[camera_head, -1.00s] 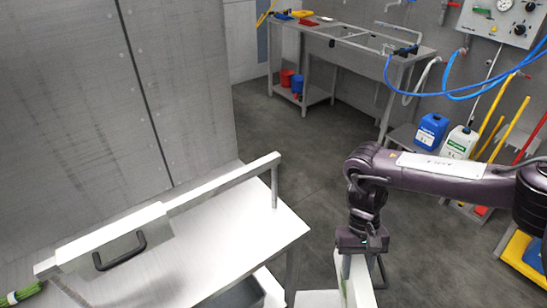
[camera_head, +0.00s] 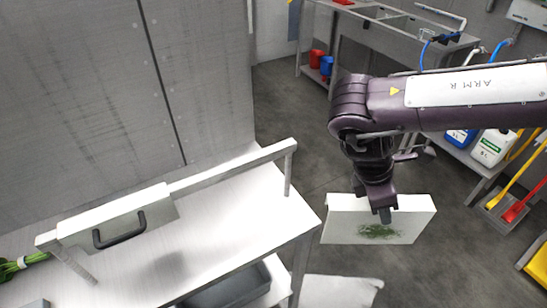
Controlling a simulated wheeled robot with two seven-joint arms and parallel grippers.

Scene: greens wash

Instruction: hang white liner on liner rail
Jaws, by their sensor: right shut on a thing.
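My right gripper (camera_head: 384,213) is shut on the top edge of a white liner (camera_head: 338,226), a pale box-like panel with a green leafy patch on its near face. It holds the liner in the air to the right of the table's end. The liner rail (camera_head: 232,166) is a metal bar on posts, running slantwise along the steel table. The held liner is apart from the rail. Another white panel with a black handle (camera_head: 118,224) sits over the rail's left part. My left gripper is out of view.
The steel table (camera_head: 225,225) has bare top near the rail's right half. A grey bin (camera_head: 228,290) is on its lower shelf, and a white surface (camera_head: 340,291) lies below the held liner. Green stems (camera_head: 22,264) are at far left. A wall stands behind.

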